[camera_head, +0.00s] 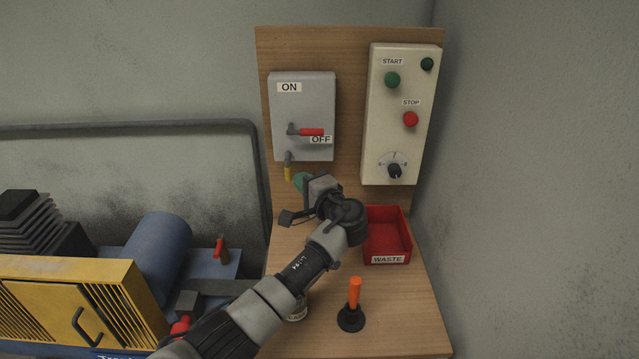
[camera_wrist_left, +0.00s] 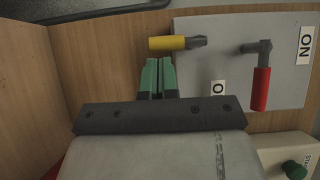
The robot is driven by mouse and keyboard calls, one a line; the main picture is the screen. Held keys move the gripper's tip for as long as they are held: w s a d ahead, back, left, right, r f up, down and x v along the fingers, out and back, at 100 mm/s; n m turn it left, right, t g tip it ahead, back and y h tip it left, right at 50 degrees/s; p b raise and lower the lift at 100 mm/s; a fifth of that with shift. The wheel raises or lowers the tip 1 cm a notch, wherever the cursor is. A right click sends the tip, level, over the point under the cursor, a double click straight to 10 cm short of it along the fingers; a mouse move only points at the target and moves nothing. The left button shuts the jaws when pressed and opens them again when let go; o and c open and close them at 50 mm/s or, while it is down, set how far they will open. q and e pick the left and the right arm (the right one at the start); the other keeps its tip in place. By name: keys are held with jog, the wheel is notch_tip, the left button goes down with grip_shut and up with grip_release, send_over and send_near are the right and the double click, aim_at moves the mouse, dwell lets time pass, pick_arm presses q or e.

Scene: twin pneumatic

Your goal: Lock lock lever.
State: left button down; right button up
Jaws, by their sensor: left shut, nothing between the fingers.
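A grey switch box (camera_head: 302,95) is fixed to the wooden backboard. Its red-handled lever (camera_head: 312,132) points right, over the OFF label. A small lever with a yellow handle (camera_head: 288,173), apparently the lock lever, hangs straight down from the box's lower left. My left gripper (camera_head: 301,180) is just right of the yellow handle, its green fingers partly hidden by the wrist. In the left wrist view the closed, empty fingers (camera_wrist_left: 157,62) end close beside the yellow handle (camera_wrist_left: 167,43); I cannot tell whether they touch. My right gripper is not in view.
A control panel (camera_head: 398,140) with green and red buttons and a knob is to the right. A red WASTE bin (camera_head: 388,259) and an orange-handled tool on a black base (camera_head: 352,305) stand on the wooden bench. A blue and yellow compressor (camera_head: 140,285) is at left.

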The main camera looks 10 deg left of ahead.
pick_arm(q)
jog(key=shift+a+f, duration=0.1)
jog(key=shift+a, duration=0.25)
jog(key=shift+a+f+m, duration=0.1)
jog(key=shift+m, duration=0.2)
